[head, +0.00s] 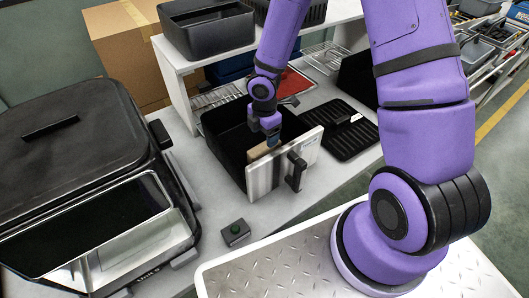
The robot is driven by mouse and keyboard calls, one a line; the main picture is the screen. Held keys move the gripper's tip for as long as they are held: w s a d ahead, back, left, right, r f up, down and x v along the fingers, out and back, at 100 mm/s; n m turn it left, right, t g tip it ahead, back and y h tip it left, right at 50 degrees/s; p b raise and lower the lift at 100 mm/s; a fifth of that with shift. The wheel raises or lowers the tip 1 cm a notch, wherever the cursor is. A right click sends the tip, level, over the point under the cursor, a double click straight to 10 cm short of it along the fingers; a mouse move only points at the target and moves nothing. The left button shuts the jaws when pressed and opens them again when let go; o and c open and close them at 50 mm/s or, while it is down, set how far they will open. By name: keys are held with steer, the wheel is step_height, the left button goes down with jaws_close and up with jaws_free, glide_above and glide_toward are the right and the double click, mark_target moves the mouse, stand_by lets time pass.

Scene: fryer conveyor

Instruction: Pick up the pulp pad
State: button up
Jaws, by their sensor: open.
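A tan piece (257,153), which looks like the pulp pad, shows inside the black basket (225,128), just behind its silver front panel. Only a small part of it is visible; the panel and my gripper hide the rest. My gripper (272,142) points down into the basket, at or just above the tan piece. Its jaws are open, but the fingertips are small and partly hidden. I cannot tell whether they touch the piece or stand around it.
The basket's silver front (284,163) carries a black handle (296,171). A black ridged plate (345,131) lies to the right and a red tray (292,84) behind. Shelf above.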

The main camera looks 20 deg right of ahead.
mark_target(264, 146)
steer(key=shift+w+f, duration=0.1)
steer(key=shift+f, duration=4.2)
steer(key=c, duration=1)
